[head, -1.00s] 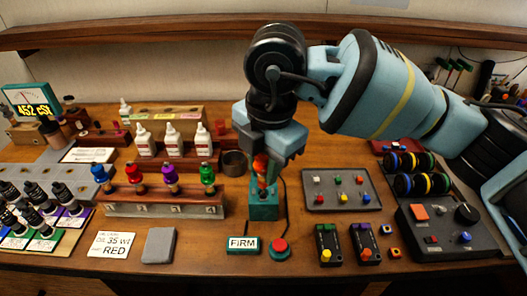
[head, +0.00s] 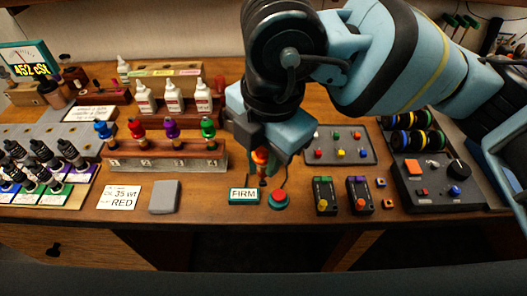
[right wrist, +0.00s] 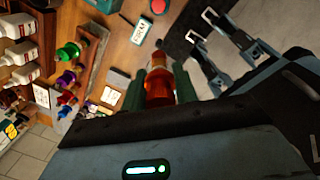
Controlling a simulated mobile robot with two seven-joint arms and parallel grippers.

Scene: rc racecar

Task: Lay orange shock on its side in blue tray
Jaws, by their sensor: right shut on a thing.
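The orange shock (head: 261,158) is held upright, or nearly so, between the fingers of my right gripper (head: 262,163), which is shut on it. In the right wrist view the orange shock (right wrist: 158,88) shows between two dark green fingers. The shock's lower part is mostly hidden in the head view. The gripper is just behind the FIRM sign (head: 244,195) and the red button (head: 279,199). I cannot make out a blue tray in either view.
A rack (head: 165,153) with coloured-cap shocks stands left of my right gripper. A grey panel with coloured knobs (head: 340,145) and small black boxes (head: 325,195) lie to its right. The table's front edge is close, with little bare wood before it.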

